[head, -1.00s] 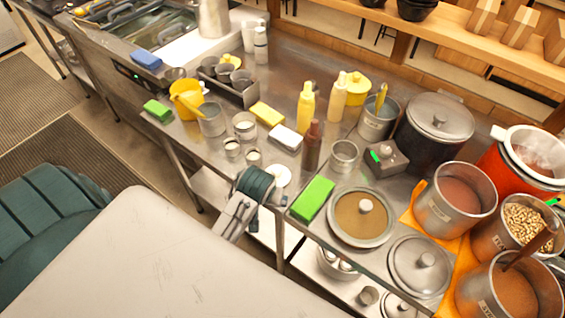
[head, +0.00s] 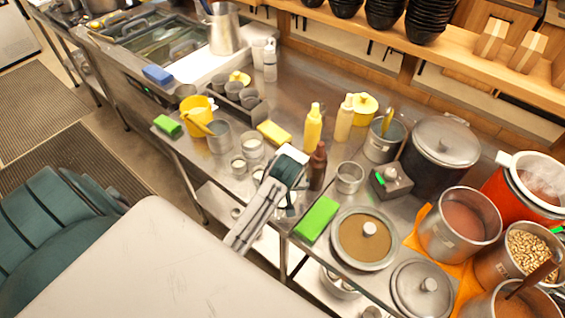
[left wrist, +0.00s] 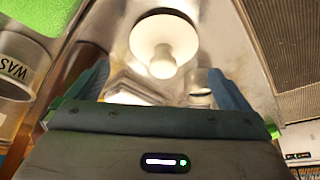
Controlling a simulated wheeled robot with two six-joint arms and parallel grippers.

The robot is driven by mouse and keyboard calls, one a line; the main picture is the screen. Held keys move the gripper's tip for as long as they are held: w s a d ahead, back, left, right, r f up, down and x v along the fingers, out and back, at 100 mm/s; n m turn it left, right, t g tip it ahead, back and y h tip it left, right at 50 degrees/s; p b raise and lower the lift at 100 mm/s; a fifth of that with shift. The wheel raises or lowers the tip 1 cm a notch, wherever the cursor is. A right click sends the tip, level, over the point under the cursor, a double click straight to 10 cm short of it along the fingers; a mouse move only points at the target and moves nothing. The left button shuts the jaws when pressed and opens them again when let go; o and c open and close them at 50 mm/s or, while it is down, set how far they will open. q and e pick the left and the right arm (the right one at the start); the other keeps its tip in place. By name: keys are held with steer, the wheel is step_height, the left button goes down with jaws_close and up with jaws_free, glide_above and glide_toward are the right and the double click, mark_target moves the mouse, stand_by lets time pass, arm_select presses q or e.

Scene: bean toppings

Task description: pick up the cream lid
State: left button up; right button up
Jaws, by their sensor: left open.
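The cream lid (left wrist: 179,29) is a pale round disc with a knob, lying on the steel counter at the top middle of the left wrist view. In the head view it is largely hidden by my left gripper and arm. My left gripper (left wrist: 155,84) is open and empty; its two blue-grey fingers are spread, with the lid's knob ahead of the gap between them. In the head view my left gripper (head: 285,168) is over the counter's front edge. My right gripper is in neither view.
A dark brown bottle (head: 317,166) is close beside my left gripper. Small cups (head: 251,147) and a yellow sponge (head: 274,132) lie to the left.

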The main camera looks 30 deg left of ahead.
arm_select(q)
steer(key=p+x, duration=0.1)
steer(key=x, duration=0.2)
steer(key=shift+s+a+f+p, duration=0.1)
steer(key=shift+a+f+p, duration=0.05)
steer(key=shift+p, duration=0.15)
steer(key=shift+a+f, duration=0.15)
steer(key=shift+f, duration=0.35)
steer(key=c, duration=0.7)
steer(key=shift+c, duration=0.2)
